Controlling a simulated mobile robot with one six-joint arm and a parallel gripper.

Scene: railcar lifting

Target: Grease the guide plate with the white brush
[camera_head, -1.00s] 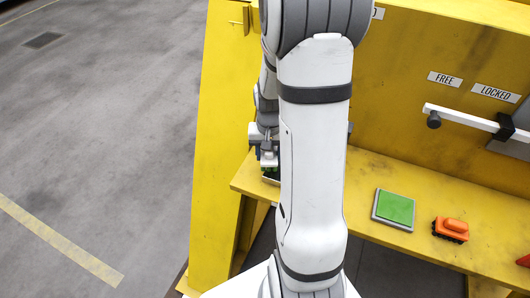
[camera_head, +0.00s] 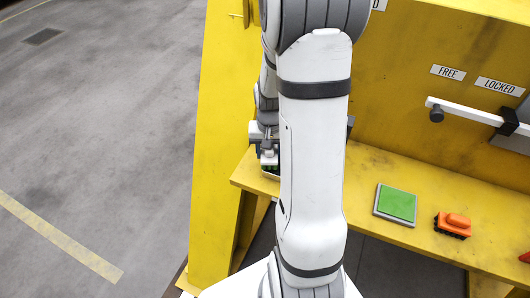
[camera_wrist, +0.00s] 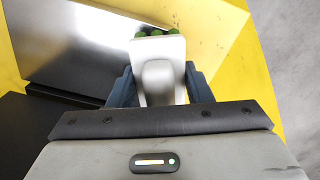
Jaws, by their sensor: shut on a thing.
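In the wrist view, my gripper (camera_wrist: 160,85) is shut on the white brush (camera_wrist: 172,50), its two dark fingers on either side of the white body. Several dark green rounded tips (camera_wrist: 155,32) show at the brush's far end. A shiny grey metal plate (camera_wrist: 75,45), which looks like the guide plate, lies to the left of the brush. I cannot tell whether the brush touches it. In the head view, my gripper (camera_head: 268,158) is partly hidden behind my arm, over the left end of the yellow shelf.
The yellow shelf (camera_head: 365,170) holds a green pad in a grey frame (camera_head: 397,204) and an orange toy railcar (camera_head: 453,225). A white lever (camera_head: 465,112) sits on the yellow back wall below FREE and LOCKED labels. Open grey floor lies to the left.

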